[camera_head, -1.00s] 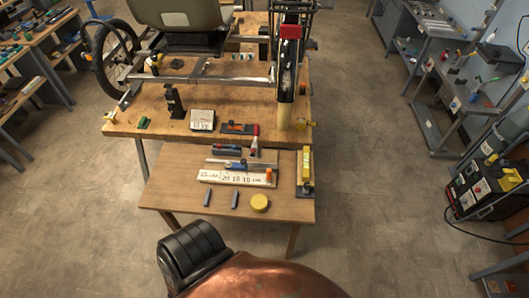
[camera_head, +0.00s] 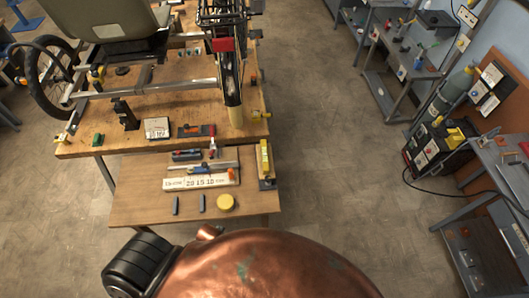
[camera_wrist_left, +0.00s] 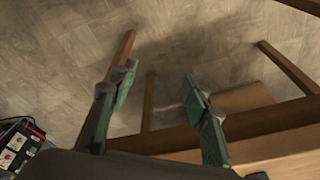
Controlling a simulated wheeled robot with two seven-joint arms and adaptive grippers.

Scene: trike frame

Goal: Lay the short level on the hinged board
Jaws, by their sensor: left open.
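A wooden board (camera_head: 135,205) extends in front of the workbench at a lower level; its hinge is not clear to me. A yellow bar-shaped tool (camera_head: 264,158), possibly the short level, lies along the board's right edge on a dark base. A small blue-grey bar (camera_head: 186,155) lies near the back of the board; I cannot tell which of these is the level. In the left wrist view, my left gripper (camera_wrist_left: 158,118) has its two green-padded fingers wide apart with nothing between them, above floor and wooden legs. My right gripper is in neither view.
The board also holds a white marked strip (camera_head: 201,182), a yellow disc (camera_head: 226,202) and two small grey bars (camera_head: 175,206). The workbench (camera_head: 80,147) behind carries the trike frame (camera_head: 180,85) and tools. The floor to the right is clear up to a welding cart (camera_head: 432,150).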

